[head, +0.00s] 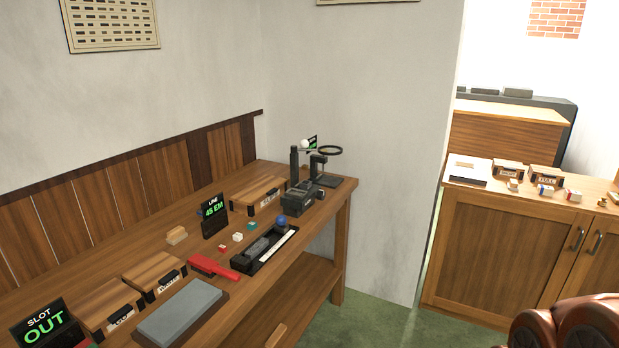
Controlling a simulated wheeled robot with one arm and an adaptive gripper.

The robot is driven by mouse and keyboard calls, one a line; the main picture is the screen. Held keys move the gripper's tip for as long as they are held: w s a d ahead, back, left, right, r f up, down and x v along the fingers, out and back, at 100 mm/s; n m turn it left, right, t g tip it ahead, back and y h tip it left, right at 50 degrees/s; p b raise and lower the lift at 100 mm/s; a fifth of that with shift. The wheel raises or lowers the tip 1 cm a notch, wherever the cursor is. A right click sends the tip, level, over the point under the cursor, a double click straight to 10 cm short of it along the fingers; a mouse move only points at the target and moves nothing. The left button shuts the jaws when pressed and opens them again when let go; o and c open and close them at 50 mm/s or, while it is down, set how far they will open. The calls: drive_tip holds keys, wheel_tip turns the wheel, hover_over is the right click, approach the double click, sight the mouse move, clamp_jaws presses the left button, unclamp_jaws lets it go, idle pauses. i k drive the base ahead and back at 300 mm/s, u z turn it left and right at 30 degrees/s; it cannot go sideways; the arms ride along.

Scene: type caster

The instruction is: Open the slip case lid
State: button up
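Several wooden cases with dark fronts and small white labels stand on the workbench. One case (107,302) is at the front left, a second case (154,268) is just behind it, and a third case (257,188) is farther back near the wall. Their wooden lids look closed. Two smaller labelled boxes, a left box (508,168) and a right box (546,173), stand on the cabinet at right. The labels are too small to read surely, so I cannot tell which is the slip case. My gripper is not in view.
The workbench (335,199) also holds a grey slab (181,312), a red tool (212,267), a black tray (262,252), a "LINE 45 EM" sign (213,214) and a "SLOT OUT" sign (44,325). Green floor (372,322) lies open between bench and cabinet (510,240). Brown leather seating (570,325) is lower right.

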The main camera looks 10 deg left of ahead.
sight(268, 184)
drive_tip(key=i, duration=3.3)
drive_tip(key=u, duration=3.55)
